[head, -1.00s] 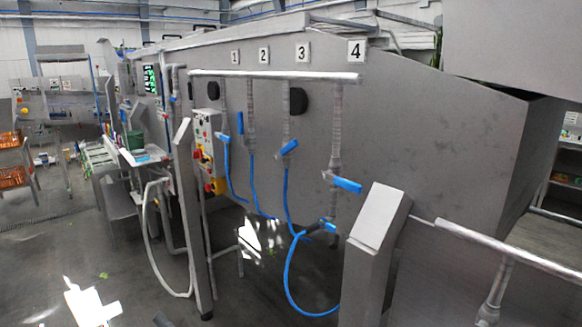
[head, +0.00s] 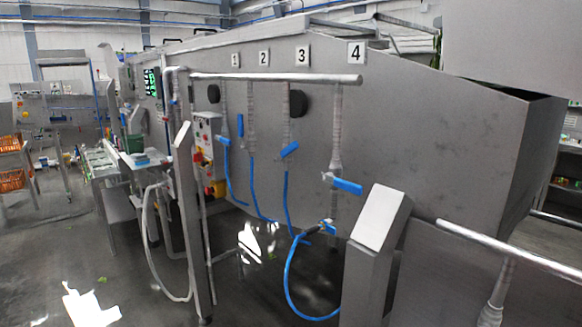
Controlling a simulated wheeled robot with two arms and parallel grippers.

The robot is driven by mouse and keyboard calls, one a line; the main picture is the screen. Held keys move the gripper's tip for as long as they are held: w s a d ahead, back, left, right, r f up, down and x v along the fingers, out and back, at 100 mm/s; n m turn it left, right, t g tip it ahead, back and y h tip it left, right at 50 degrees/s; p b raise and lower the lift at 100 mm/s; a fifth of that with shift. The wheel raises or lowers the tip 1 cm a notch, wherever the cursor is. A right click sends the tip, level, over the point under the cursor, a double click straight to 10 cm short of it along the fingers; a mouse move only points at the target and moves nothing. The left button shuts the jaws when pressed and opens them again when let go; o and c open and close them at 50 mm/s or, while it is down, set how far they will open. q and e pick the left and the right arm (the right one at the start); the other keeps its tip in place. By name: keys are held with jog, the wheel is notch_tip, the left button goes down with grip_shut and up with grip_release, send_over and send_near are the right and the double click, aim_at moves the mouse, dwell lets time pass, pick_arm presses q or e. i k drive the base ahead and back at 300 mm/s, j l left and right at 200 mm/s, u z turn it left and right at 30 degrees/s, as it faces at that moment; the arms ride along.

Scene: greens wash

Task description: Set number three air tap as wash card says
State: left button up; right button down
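The number three plate (head: 302,55) is on the grey machine wall, between the number two plate (head: 263,57) and the number four plate (head: 356,51). Below it, a pipe drops from the air rail and carries a blue tap handle (head: 289,149), tilted with its right end higher. A blue hose (head: 287,190) runs down below it. The number four pipe has a blue handle (head: 347,186) sloping slightly down to the right. Another blue handle (head: 240,124) stands near vertical by the second pipe. No wash card is readable here. Neither of my grippers is in view.
A metal rail (head: 270,77) runs along the machine front. A sloped grey post (head: 372,240) and a low pipe rail (head: 510,255) stand at front right. A control box (head: 208,150) and a side table (head: 140,158) are left. Wet floor is open at lower left.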

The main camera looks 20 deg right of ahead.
aim_at(290, 148)
jog(key=i, duration=1.6)
